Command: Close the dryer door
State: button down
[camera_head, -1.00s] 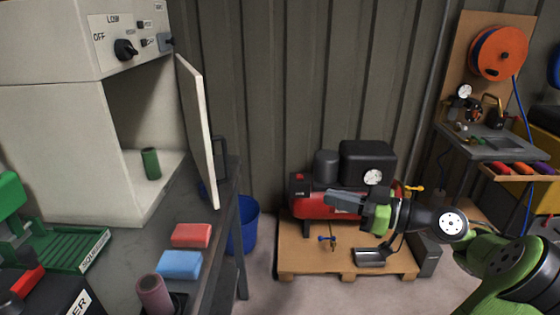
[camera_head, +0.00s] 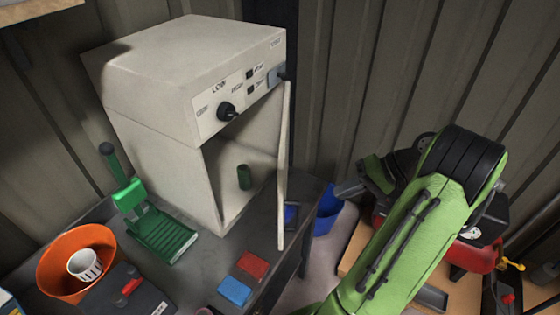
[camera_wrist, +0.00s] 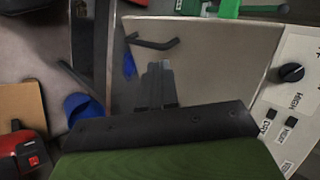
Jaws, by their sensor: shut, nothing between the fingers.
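The dryer (camera_head: 190,70) is a cream box on the grey bench, with a knob and labels on its front panel. Its door (camera_head: 284,170) stands wide open on the right side, seen nearly edge-on. In the wrist view, the closed fingers (camera_wrist: 158,85) point at the door's outer face (camera_wrist: 220,65). The dark door handle (camera_wrist: 153,43) shows just beyond the fingertips.
A red compressor (camera_head: 475,255) is at right. The corrugated wall is behind.

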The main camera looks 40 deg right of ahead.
aim_at(300, 205)
jog(key=b+x, duration=0.1)
jog(key=x, duration=0.3)
jog(key=a+r+b+x, duration=0.1)
jog(key=x, duration=0.3)
jog(key=r+b+x, duration=0.1)
jog(key=x, duration=0.3)
jog(key=shift+w+a+b, duration=0.3)
jog(key=shift+w+b, duration=0.05)
jog(key=shift+w, duration=0.05)
jog(key=shift+w+a+f, duration=0.1)
jog(key=shift+w+a, duration=0.15)
jog(key=shift+w, duration=0.05)
jog(key=shift+a, duration=0.15)
